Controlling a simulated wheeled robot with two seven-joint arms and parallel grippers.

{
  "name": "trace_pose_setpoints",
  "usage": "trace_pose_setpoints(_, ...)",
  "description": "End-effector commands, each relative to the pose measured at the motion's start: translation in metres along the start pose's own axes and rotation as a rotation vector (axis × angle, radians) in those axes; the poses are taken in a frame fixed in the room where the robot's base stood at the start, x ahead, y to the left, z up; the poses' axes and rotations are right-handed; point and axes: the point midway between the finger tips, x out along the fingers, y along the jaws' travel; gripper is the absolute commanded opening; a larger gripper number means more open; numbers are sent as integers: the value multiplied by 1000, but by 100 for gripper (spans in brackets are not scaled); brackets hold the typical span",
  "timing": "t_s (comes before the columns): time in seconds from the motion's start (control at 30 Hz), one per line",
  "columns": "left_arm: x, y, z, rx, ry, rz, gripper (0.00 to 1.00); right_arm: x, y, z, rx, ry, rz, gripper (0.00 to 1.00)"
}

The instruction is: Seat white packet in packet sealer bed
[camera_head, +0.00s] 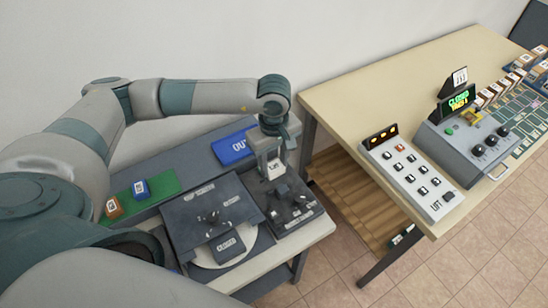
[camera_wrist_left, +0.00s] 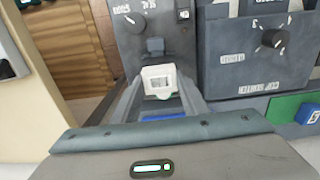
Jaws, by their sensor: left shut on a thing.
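A white packet (camera_head: 274,169) with a dark printed mark is held low between the fingers of my left gripper (camera_head: 269,158). My right gripper is not in view.
A larger dark device (camera_head: 185,207) with a knob and a "CLOSED" plate stands left of it. A blue OUT tray (camera_head: 233,149) lies behind, and a green mat (camera_head: 163,184) holds small blue and orange items. A wooden table (camera_head: 350,88) with button panels (camera_head: 411,176) stands right.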

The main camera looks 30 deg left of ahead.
Motion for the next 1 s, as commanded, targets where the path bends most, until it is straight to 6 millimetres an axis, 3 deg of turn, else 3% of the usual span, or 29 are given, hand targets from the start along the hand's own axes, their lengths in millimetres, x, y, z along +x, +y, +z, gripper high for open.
trace_pose_setpoints(0.43,5,0,0,3,-1,0,18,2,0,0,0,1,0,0)
trace_pose_setpoints(1.0,40,-1,0,4,-1,-1,18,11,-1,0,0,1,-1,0)
